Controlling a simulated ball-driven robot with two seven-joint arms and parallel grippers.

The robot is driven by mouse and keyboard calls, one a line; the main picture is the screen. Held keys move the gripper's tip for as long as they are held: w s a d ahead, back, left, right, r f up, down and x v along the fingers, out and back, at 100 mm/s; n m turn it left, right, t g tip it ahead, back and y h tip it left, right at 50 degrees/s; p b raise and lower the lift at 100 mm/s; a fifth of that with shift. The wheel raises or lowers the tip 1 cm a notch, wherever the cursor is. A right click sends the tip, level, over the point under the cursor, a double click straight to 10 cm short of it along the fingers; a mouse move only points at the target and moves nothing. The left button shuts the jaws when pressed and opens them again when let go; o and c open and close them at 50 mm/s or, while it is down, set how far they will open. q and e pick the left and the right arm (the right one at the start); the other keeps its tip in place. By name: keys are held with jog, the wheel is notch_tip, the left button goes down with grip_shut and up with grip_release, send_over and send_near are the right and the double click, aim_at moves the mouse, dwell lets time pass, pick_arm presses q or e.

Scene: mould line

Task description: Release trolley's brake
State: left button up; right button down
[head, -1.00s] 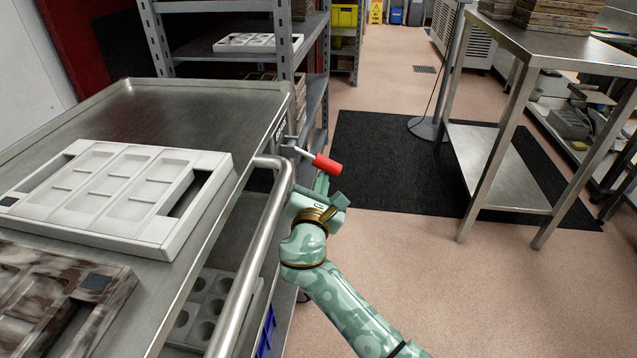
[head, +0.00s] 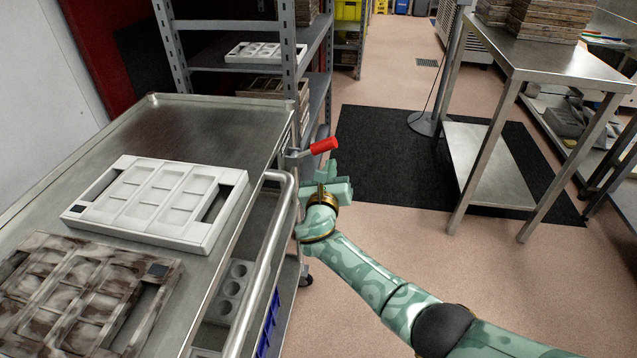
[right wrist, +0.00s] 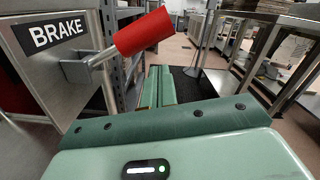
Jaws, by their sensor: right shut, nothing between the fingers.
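The trolley (head: 190,130) is a steel cart with a tubular handle. At its right far corner is the brake lever, a metal arm with a red grip (head: 324,146). The grip tilts upward to the right. In the right wrist view the red grip (right wrist: 143,33) sticks out from a bracket beside a plate (right wrist: 52,36) reading BRAKE. My right gripper (head: 328,168) is just below the red grip, fingers pointing away from me. Its fingers (right wrist: 158,86) are shut and empty, below the grip; I cannot tell whether they touch the lever. My left gripper is not in view.
A white mould (head: 160,236) and a brown stained mould (head: 75,290) lie on the trolley top. A grey shelf rack (head: 285,70) stands close behind the lever. A steel table (head: 555,65) is to the right.

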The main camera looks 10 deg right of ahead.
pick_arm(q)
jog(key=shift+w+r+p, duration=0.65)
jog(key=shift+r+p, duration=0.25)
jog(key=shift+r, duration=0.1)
pick_arm(e)
notch_tip(320, 180, up, 2)
jog(key=shift+a+r+n, duration=0.1)
jog(key=shift+n, duration=0.8)
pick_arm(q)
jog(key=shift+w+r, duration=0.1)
pick_arm(e)
jog(key=shift+r, duration=0.1)
